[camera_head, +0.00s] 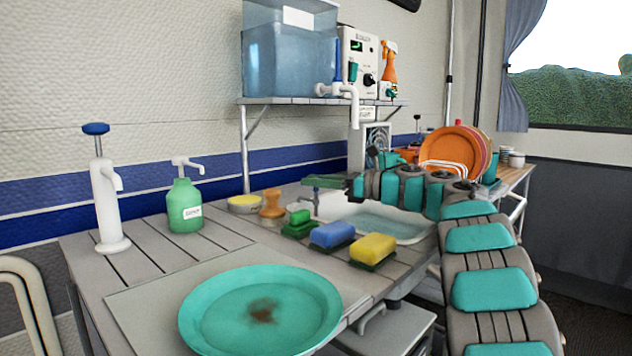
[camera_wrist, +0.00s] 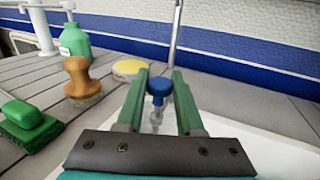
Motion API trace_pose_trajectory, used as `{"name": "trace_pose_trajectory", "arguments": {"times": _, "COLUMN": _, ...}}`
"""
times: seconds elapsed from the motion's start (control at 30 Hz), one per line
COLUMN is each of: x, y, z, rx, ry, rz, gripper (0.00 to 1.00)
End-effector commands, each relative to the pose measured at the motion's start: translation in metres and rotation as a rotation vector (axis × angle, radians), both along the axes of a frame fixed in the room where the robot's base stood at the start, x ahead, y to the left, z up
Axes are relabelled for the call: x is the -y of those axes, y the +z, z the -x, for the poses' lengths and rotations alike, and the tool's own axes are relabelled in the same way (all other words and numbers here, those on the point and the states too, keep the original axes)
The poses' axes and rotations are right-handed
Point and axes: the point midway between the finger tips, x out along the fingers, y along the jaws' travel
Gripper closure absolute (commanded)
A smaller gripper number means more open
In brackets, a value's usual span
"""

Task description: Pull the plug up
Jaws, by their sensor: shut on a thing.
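In the wrist view, the plug's blue knob (camera_wrist: 159,86) stands upright between the two green fingers of my gripper (camera_wrist: 160,80), with a thin pale stem below it. The fingers are shut on it. In the head view, my gripper (camera_head: 324,182) reaches left over the back left corner of the white sink (camera_head: 350,212). The sink holds bluish water. The plug cannot be made out clearly in the head view, and its lower end is hidden in the wrist view.
A stained teal plate (camera_head: 215,325) lies in front. A shelf with a water tank (camera_head: 288,55) hangs above.

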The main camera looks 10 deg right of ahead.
Motion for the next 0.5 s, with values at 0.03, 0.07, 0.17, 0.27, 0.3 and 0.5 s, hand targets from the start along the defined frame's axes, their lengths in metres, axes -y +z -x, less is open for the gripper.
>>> {"name": "trace_pose_trajectory", "arguments": {"times": 0.03, "x": 0.000, "y": 0.000, "z": 0.000, "rx": 0.000, "ry": -0.001, "rz": 0.000, "gripper": 1.00}}
{"name": "trace_pose_trajectory", "arguments": {"times": 0.07, "x": 0.000, "y": 0.000, "z": 0.000, "rx": 0.000, "ry": -0.001, "rz": 0.000, "gripper": 1.00}}
{"name": "trace_pose_trajectory", "arguments": {"times": 0.17, "x": 0.000, "y": 0.000, "z": 0.000, "rx": 0.000, "ry": -0.001, "rz": 0.000, "gripper": 1.00}}
{"name": "trace_pose_trajectory", "arguments": {"times": 0.27, "x": 0.000, "y": 0.000, "z": 0.000, "rx": 0.000, "ry": -0.001, "rz": 0.000, "gripper": 1.00}}
{"name": "trace_pose_trajectory", "arguments": {"times": 0.3, "x": 0.000, "y": 0.001, "z": 0.000, "rx": 0.000, "ry": -0.001, "rz": 0.000, "gripper": 1.00}}
{"name": "trace_pose_trajectory", "arguments": {"times": 0.5, "x": 0.002, "y": 0.021, "z": -0.001, "rx": 0.004, "ry": -0.002, "rz": 0.001, "gripper": 1.00}}
